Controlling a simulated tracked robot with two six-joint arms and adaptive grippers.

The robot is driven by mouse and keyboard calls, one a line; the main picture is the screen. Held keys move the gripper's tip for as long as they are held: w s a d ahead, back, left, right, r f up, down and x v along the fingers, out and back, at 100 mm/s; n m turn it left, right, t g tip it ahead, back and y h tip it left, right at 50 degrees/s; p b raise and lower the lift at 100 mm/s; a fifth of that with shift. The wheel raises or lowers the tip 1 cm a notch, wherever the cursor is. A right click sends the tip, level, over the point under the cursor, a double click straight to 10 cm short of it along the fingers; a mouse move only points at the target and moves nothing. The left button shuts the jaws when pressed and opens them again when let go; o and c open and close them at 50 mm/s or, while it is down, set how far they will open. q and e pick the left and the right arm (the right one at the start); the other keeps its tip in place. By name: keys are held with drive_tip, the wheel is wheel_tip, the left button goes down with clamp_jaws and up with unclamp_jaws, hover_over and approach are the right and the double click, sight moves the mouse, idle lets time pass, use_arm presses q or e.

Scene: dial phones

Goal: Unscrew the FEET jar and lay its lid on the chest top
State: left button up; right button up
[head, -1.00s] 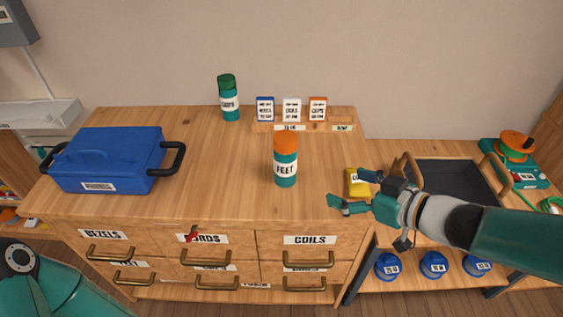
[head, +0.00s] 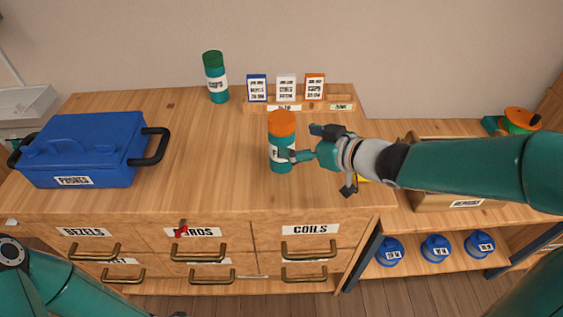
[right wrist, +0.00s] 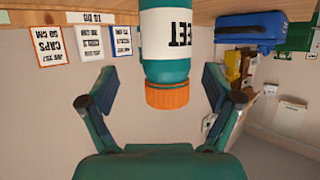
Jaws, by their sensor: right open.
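The FEET jar (head: 281,150), teal with a white label and an orange lid (head: 281,123), stands upright on the wooden chest top (head: 180,160). My right gripper (head: 304,142) is open at the jar's right side, and one finger covers part of the label. In the right wrist view the jar (right wrist: 166,45) appears upside down, its orange lid (right wrist: 167,95) between the two spread fingers (right wrist: 163,92), with gaps on both sides. My left arm shows at the lower left of the head view, but its gripper is out of sight.
A green-lidded jar (head: 215,78) stands at the back. A rack (head: 265,106) holds blue, white and orange cards. A blue case (head: 80,150) fills the left side. The chest top between case and FEET jar is clear.

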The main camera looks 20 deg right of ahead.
sight(279, 165)
drive_tip(key=b+x, duration=0.1)
drive_tip(key=x, duration=0.1)
drive_tip(key=b+x, duration=0.1)
drive_tip(key=x, duration=0.2)
drive_tip(key=shift+a+f, duration=0.25)
drive_tip(key=shift+a, duration=0.2)
drive_tip(key=shift+r, duration=0.15)
clamp_jaws()
